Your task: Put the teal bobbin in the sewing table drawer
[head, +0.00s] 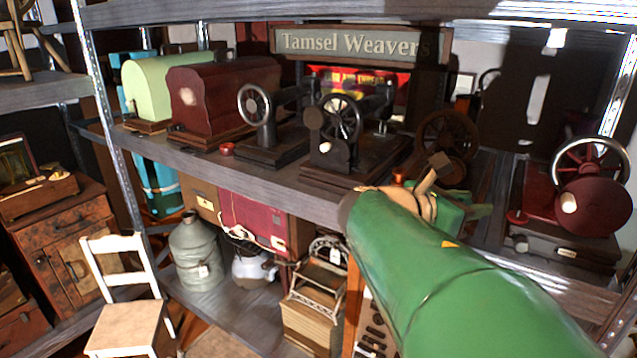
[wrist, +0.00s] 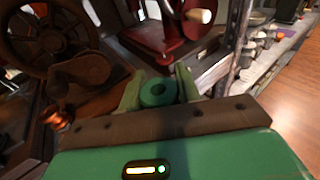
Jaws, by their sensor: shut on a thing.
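The teal bobbin (wrist: 158,93) sits between the two fingers of my gripper (wrist: 157,88) in the wrist view, its round end with a dark centre hole facing the camera. The gripper is shut on it. No open sewing table drawer is clear in either view. A worn wooden cabinet (head: 62,232) with drawer-like fronts stands at the left, but I cannot tell whether it is the sewing table.
Black sewing machines (head: 345,135) stand on the metal-framed shelf (head: 262,176), with a red machine (head: 590,205) at the right. A small red spool (head: 227,149) lies near the shelf edge. A white chair (head: 125,290) and a milk can (head: 195,255) stand lower left.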

